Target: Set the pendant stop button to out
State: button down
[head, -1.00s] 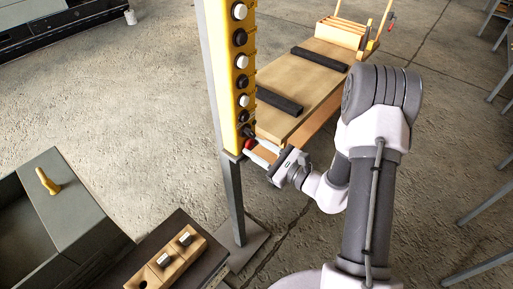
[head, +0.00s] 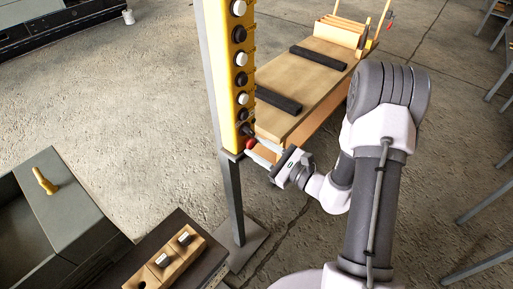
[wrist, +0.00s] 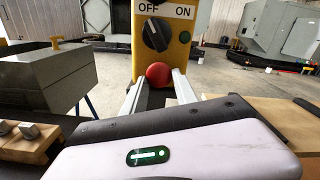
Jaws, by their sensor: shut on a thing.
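The yellow pendant (head: 240,75) stands upright on a grey post in the head view, with a column of black and white buttons. The red stop button (head: 251,144) is a ball at its lower end; it also shows in the wrist view (wrist: 159,76), below a black OFF/ON knob (wrist: 156,34). My gripper (head: 257,151) reaches it from the right. In the wrist view its two pale fingers (wrist: 159,71) lie on either side of the red ball, shut on it. The button's stem is hidden behind the ball.
A wooden-topped cart (head: 305,75) stands behind the pendant. A grey box (head: 75,215) with a yellow handle is at left. A wooden block (head: 168,260) with metal pegs lies at the front. Open concrete floor is at left.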

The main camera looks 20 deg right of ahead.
jog(key=c, duration=1)
grip_release()
jog(key=shift+s, duration=0.15)
jog(key=shift+o, duration=0.2)
jog(key=shift+d, duration=0.1)
jog(key=p+v, duration=0.2)
jog(key=v, duration=1.5)
jog(key=shift+s+p, duration=0.15)
jog(key=shift+p, duration=0.25)
